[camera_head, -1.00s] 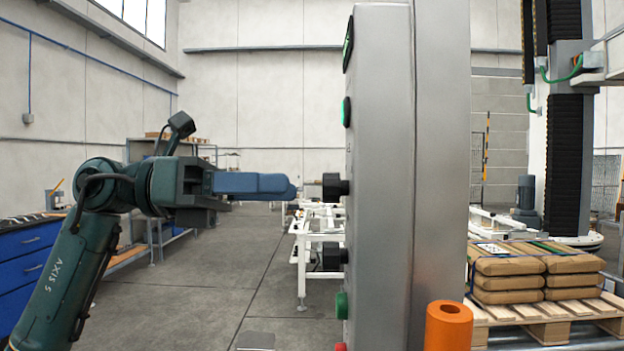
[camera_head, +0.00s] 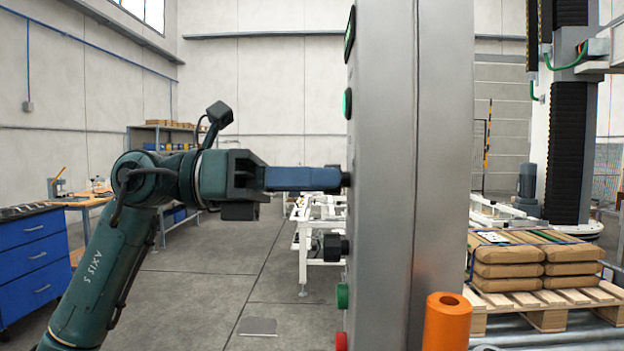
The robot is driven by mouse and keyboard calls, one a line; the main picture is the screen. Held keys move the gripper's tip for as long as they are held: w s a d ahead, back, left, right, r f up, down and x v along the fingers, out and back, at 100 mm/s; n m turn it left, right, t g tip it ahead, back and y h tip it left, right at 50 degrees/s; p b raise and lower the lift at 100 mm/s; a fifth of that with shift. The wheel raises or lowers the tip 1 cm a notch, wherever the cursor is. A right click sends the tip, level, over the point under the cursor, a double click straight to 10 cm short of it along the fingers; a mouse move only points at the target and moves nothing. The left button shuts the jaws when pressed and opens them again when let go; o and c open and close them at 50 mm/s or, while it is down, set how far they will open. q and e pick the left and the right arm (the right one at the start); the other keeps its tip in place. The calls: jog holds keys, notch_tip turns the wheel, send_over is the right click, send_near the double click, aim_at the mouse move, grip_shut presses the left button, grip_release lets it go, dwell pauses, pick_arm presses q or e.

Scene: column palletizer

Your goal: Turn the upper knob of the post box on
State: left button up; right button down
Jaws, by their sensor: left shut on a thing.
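The grey post box (camera_head: 384,190) stands upright in the middle of the view, seen from its side, with its controls on the left face. The upper knob (camera_head: 346,179) is black and mostly hidden behind the blue fingers of my left gripper (camera_head: 332,179). The fingers are shut on this knob, with the gripper pointing level to the right. The lower black knob (camera_head: 335,247) sticks out below, free of the gripper. My right gripper is not in view. Which way the upper knob is turned cannot be seen.
An orange cylinder (camera_head: 447,322) stands at the front right. A pallet (camera_head: 548,318) of brown sacks (camera_head: 507,271) is behind it. Open floor lies left of the box.

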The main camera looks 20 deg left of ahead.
pick_arm(q)
jog(key=c, duration=0.4)
jog(key=shift+o, duration=0.2)
jog(key=shift+m, duration=0.3)
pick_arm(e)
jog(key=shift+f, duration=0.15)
pick_arm(q)
jog(key=m+b, duration=0.4)
jog(key=m, duration=1)
jog(key=shift+m+b, duration=0.35)
jog(key=shift+m, duration=0.05)
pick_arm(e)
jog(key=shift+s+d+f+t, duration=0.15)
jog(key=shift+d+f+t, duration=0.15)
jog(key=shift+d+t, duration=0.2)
pick_arm(q)
jog(key=shift+r, duration=0.1)
jog(key=o, duration=1)
jog(key=shift+c, duration=0.2)
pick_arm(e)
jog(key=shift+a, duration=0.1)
